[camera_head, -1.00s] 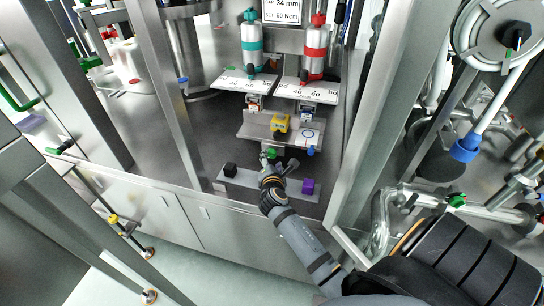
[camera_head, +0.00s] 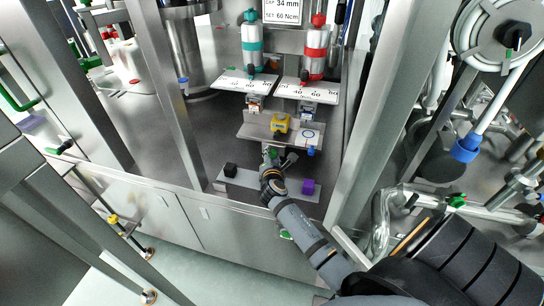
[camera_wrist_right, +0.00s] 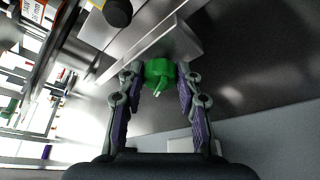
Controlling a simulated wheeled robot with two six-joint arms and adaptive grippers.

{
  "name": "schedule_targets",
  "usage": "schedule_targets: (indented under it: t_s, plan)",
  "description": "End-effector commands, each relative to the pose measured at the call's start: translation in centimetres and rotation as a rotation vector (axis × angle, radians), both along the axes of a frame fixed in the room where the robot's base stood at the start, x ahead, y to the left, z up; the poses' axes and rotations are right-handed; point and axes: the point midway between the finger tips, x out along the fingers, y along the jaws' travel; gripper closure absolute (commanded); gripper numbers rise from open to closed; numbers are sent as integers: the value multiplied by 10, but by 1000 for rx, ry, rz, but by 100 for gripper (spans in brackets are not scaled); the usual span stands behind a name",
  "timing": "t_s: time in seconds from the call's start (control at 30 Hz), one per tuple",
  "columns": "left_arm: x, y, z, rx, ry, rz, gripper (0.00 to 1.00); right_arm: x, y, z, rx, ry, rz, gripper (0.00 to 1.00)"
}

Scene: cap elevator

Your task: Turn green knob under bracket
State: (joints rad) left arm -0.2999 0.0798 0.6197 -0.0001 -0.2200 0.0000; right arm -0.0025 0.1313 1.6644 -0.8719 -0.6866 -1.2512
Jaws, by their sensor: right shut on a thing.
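The green knob (camera_head: 273,152) sits under the front edge of the metal bracket (camera_head: 262,132), partly covered by my gripper in the head view. In the right wrist view the green knob (camera_wrist_right: 160,74) has a small pale pointer and lies between my fingertips, with the metal bracket (camera_wrist_right: 165,45) above it. My right gripper (camera_head: 277,160) reaches up to the knob from the front. Its two fingers are closed in on the knob's sides, as the right wrist view of my right gripper (camera_wrist_right: 158,82) shows. My left gripper is out of view.
A low metal shelf (camera_head: 243,180) holds a black cube (camera_head: 230,170) and a purple cube (camera_head: 308,187) on either side of my wrist. A yellow block (camera_head: 281,122) stands on the bracket. Steel posts flank the station.

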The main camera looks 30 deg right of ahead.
Motion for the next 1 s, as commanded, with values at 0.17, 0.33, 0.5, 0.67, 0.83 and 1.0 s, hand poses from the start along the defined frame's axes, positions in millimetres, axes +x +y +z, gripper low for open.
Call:
schedule_targets:
  t_s: [0.17,0.33,0.5,0.67,0.83,1.0]
  plan:
    - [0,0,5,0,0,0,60,0,0,2,-9,11,0,97]
    - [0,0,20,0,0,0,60,0,1,5,-47,58,-1,97]
    - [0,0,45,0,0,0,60,1,1,9,-122,146,-2,97]
    - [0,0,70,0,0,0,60,2,2,10,-217,258,-2,97]
    - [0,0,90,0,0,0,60,3,3,9,-322,381,-1,97]
    - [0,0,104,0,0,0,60,5,4,8,-427,500,-1,97]
